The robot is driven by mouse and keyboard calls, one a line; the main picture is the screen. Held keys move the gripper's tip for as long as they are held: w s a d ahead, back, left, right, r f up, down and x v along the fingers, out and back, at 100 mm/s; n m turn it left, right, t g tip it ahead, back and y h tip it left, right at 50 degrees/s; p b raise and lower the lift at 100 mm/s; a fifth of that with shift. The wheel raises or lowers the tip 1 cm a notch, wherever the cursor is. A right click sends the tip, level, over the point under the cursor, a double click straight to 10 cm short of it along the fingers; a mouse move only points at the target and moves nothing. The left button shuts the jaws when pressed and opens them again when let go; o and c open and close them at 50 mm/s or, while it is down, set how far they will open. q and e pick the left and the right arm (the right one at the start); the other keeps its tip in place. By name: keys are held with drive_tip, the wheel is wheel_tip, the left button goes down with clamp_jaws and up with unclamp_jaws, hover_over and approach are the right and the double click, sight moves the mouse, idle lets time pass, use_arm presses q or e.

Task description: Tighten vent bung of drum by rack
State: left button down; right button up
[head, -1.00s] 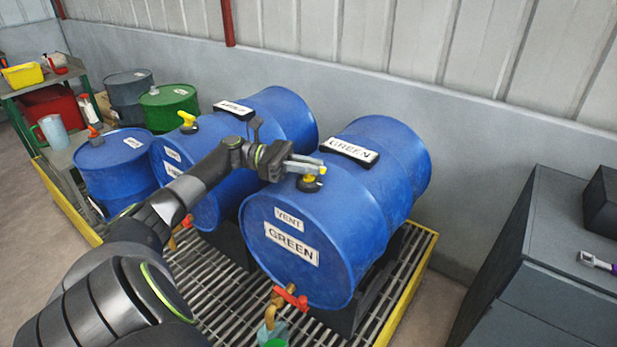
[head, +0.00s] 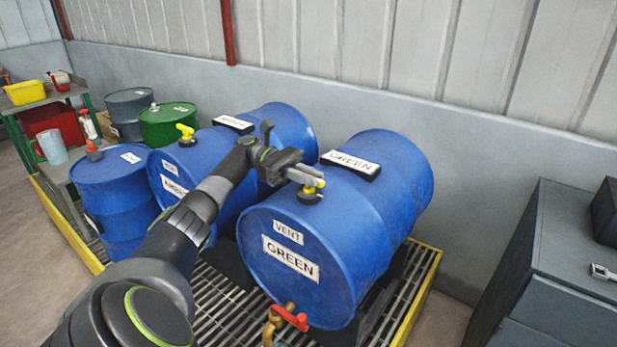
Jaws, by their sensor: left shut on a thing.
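A blue drum (head: 350,235) labelled VENT and GREEN lies on its side at the right of the drum row. On its top is a vent bung with a yellow handle (head: 311,189) and a black base (head: 309,198). My left gripper (head: 312,181) is shut on the yellow handle, which shows partly around the fingers. A second lying blue drum (head: 277,123) at its left has its own yellow bung (head: 185,131), standing free. My right gripper is not in view.
The drums lie over a grated pallet with a yellow rim (head: 419,300). A red tap (head: 289,316) sticks out of the GREEN drum's front. An upright blue drum (head: 110,200) and a green drum (head: 168,126) stand left. A dark cabinet (head: 560,260) stands right.

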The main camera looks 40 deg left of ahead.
use_arm(q)
drive_tip(key=c, duration=1.4)
unclamp_jaws()
drive_tip(key=shift+c, duration=0.2)
wheel_tip(320, 180, up, 10)
